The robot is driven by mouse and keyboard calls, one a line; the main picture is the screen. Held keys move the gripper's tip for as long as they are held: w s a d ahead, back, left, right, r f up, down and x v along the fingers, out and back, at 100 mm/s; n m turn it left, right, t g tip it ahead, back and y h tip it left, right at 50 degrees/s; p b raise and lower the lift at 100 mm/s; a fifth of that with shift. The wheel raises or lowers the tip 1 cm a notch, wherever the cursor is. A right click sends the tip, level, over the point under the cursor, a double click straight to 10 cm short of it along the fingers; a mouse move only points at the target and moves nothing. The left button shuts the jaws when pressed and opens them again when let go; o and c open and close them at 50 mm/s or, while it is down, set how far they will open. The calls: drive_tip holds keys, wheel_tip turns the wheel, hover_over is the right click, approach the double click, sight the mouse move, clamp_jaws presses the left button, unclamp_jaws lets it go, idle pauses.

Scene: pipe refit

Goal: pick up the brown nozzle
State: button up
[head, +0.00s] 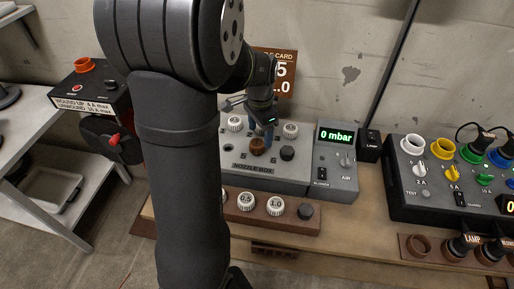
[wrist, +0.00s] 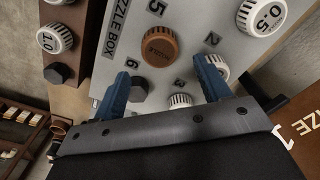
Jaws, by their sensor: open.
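The brown nozzle (head: 257,147) stands on the grey nozzle box (head: 262,170), near the middle of its top face. In the wrist view the brown nozzle (wrist: 160,47) is round with a ribbed rim, and it lies beyond the fingertips. My gripper (wrist: 163,82) is open, its two blue fingers spread apart with nothing held between them. In the head view my gripper (head: 266,130) is over the box, close to the brown nozzle. I cannot tell the exact height of the fingers above the box. My arm hides the left part of the box.
White nozzles (head: 290,130) and a dark hexagonal one (head: 287,153) stand around the brown one. A wooden rack (head: 290,222) with more nozzles is in front. The air unit (head: 336,165), reading 0 mbar, stands right of the box. A black lamp panel (head: 440,205) is farther right.

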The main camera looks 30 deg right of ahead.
sight(257, 142)
drive_tip(key=shift+w+a+f, duration=0.1)
drive_tip(key=shift+a+f, duration=0.15)
drive_tip(key=shift+f, duration=1.2)
drive_tip(key=shift+w+a+f, duration=0.1)
drive_tip(key=shift+a+f, duration=0.1)
drive_tip(key=shift+f, duration=1.25)
drive_tip(key=c, duration=1.1)
drive_tip(key=shift+o, duration=0.2)
drive_tip(key=shift+r, duration=0.1)
wheel_tip(257, 142, up, 4)
drive_tip(key=shift+f, duration=0.1)
drive_tip(key=s+d+r, duration=0.2)
drive_tip(key=s+r, duration=0.5)
drive_tip(key=s, duration=0.4)
drive_tip(key=shift+s+d, duration=0.25)
drive_tip(key=shift+d, duration=0.15)
